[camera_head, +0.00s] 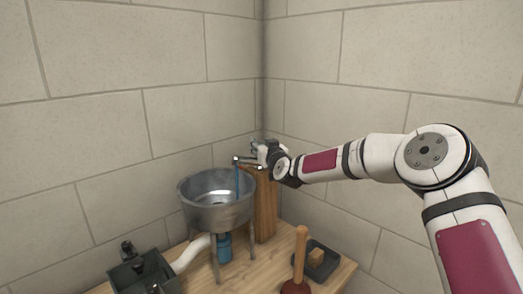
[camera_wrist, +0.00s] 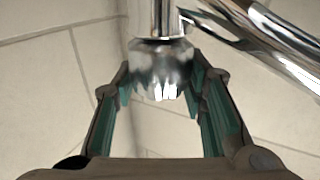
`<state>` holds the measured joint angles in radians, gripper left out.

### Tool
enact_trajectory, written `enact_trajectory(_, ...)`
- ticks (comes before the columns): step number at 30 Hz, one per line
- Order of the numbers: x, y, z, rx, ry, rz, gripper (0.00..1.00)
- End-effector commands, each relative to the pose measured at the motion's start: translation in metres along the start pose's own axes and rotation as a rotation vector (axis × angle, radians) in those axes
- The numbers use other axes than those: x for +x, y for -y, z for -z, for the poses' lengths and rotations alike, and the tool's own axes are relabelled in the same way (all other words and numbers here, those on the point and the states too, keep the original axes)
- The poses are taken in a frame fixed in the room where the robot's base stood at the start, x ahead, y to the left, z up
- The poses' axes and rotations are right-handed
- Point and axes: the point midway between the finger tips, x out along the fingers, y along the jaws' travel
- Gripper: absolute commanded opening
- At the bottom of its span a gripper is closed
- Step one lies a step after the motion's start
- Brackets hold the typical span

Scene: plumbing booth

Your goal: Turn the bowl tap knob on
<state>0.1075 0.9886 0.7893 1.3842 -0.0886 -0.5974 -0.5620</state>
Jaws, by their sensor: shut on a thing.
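The metal bowl (camera_head: 215,203) stands on legs on the wooden bench. The chrome tap (camera_head: 246,160) reaches over its rim from the wooden post (camera_head: 265,205), and a thin blue stream of water (camera_head: 237,180) falls from the spout into the bowl. My gripper (camera_head: 262,150) is at the tap's right end. In the wrist view, the round ribbed chrome knob (camera_wrist: 160,68) sits between the fingertips of my gripper (camera_wrist: 158,82), which is shut on it. The knob's far side is hidden.
A dark box with fittings (camera_head: 145,272) is at front left. A white pipe (camera_head: 190,254) and block walls (camera_head: 180,120) are close by.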

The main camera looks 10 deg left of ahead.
Motion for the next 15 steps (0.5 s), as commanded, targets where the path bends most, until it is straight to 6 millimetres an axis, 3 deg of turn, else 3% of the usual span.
enact_trajectory(15, 0.0020, -0.0047, -0.0064, 0.000, -0.001, 0.244, 0.11)
